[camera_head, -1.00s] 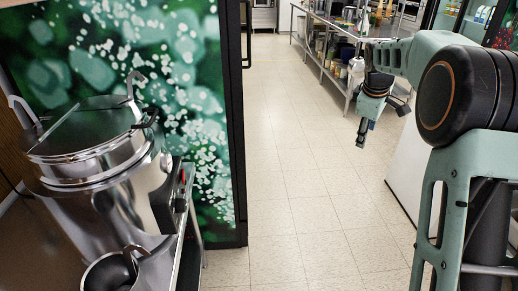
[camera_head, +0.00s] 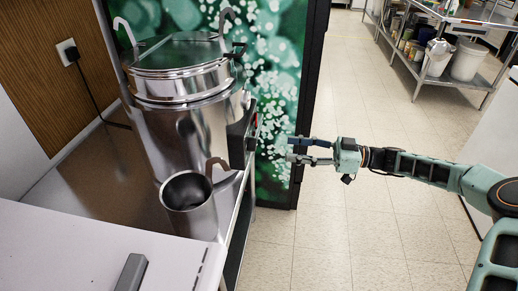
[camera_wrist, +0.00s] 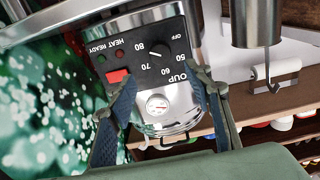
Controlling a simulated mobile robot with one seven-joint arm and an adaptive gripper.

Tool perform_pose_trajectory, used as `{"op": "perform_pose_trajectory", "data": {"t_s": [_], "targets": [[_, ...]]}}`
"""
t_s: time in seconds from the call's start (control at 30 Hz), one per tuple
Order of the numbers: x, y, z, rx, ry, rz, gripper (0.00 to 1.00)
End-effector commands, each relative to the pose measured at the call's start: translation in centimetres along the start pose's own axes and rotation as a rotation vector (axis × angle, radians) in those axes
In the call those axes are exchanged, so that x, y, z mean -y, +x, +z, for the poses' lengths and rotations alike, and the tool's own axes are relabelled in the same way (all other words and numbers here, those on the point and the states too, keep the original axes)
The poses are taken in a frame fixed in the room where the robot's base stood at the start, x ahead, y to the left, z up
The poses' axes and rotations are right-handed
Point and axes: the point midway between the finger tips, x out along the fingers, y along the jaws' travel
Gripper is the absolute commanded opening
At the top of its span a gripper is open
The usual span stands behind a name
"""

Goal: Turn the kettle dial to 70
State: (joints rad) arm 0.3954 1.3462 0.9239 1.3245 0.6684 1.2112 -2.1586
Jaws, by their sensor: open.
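The kettle (camera_head: 185,125) is a large shiny steel pot with a lid and upright handles, at the left in the head view. Its black control panel (camera_wrist: 130,38) shows upside down in the wrist view, with a red switch (camera_wrist: 117,76) and numbers from 50 to 80 around the dial (camera_wrist: 163,50). The dial is a dark knob; a short white line shows near its 80 side, but I cannot tell its exact setting. My gripper (camera_head: 297,150) is open and empty, pointing at the panel side of the kettle. In the wrist view its fingers (camera_wrist: 167,98) stand apart below the dial, seemingly without touching it.
A steel pitcher (camera_head: 189,205) stands in front of the kettle. A white counter (camera_head: 70,245) is in the near left. The tiled floor (camera_head: 345,235) is clear; a steel shelf (camera_head: 440,60) stands far right.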

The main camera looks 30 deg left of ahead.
Motion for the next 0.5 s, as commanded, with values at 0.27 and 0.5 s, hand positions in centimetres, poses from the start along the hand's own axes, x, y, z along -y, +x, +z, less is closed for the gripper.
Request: {"op": "perform_pose_trajectory", "data": {"t_s": [0.27, 0.5], "targets": [[0.2, 5.2, 0.1, 0.004, 0.001, -0.007, 0.46], [0.1, 8.9, 0.1, 0.005, 0.000, -0.005, 0.46]]}}
